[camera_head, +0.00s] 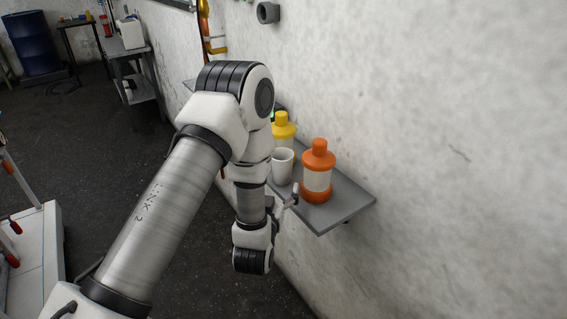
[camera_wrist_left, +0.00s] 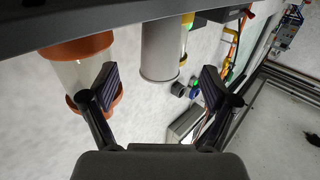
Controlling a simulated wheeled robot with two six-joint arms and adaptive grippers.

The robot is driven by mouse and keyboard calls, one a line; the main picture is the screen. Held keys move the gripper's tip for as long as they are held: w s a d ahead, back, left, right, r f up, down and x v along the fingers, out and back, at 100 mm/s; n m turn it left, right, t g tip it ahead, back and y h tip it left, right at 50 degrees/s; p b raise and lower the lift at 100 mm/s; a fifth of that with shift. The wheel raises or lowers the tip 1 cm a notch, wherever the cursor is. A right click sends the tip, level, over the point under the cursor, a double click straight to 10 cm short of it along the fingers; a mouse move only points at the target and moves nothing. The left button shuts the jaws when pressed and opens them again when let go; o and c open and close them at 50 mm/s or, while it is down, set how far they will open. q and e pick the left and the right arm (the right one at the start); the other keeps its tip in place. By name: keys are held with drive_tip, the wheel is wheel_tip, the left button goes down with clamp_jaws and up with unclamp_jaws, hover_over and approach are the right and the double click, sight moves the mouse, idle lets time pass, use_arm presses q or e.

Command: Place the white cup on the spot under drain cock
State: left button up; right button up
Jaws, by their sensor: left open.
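The white cup (camera_head: 283,165) stands upright on a grey wall shelf (camera_head: 341,213), between a yellow-capped bottle (camera_head: 284,127) and an orange bottle (camera_head: 317,172). In the left wrist view, which is upside down, the cup (camera_wrist_left: 161,48) hangs from the top, in line with the gap between my fingers. My left gripper (camera_head: 291,197) is partly hidden by my arm and lies near the front of the shelf. Its fingers (camera_wrist_left: 160,84) are open and empty, apart from the cup. A drain cock and the spot under it cannot be made out. My right gripper is out of view.
The orange bottle (camera_wrist_left: 82,72) is close to one finger in the left wrist view. The wall (camera_head: 440,130) rises right behind the shelf. A blue drum (camera_head: 32,44) stands far back left, near a grey table (camera_head: 127,57). Dark floor (camera_head: 95,130) lies open between.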

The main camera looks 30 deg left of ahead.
sight(280, 168)
use_arm(q)
drive_tip(key=x, duration=0.3)
drive_tip(key=shift+a+p, duration=0.15)
drive_tip(key=shift+p, duration=0.15)
drive_tip(key=shift+w+a+r+y+p, duration=0.15)
drive_tip(key=shift+w+r+p, duration=0.35)
drive_tip(key=shift+w+a+r+y+p, duration=0.15)
drive_tip(key=shift+w+a+r+p, duration=0.05)
drive_tip(key=shift+w+r+p, duration=0.3)
drive_tip(key=w, duration=0.1)
drive_tip(key=w+a+f, duration=0.1)
drive_tip(key=w, duration=0.1)
drive_tip(key=shift+a+f, duration=0.1)
drive_tip(key=shift+a, duration=0.05)
drive_tip(key=shift+w+f, duration=0.15)
drive_tip(key=shift+w, duration=0.05)
drive_tip(key=shift+s, duration=0.1)
drive_tip(key=shift+s+r, duration=0.15)
drive_tip(key=shift+r, duration=0.05)
drive_tip(key=shift+c, duration=1.4)
drive_tip(key=shift+s, duration=0.1)
drive_tip(key=c, duration=0.5)
drive_tip(key=shift+c, duration=1.2)
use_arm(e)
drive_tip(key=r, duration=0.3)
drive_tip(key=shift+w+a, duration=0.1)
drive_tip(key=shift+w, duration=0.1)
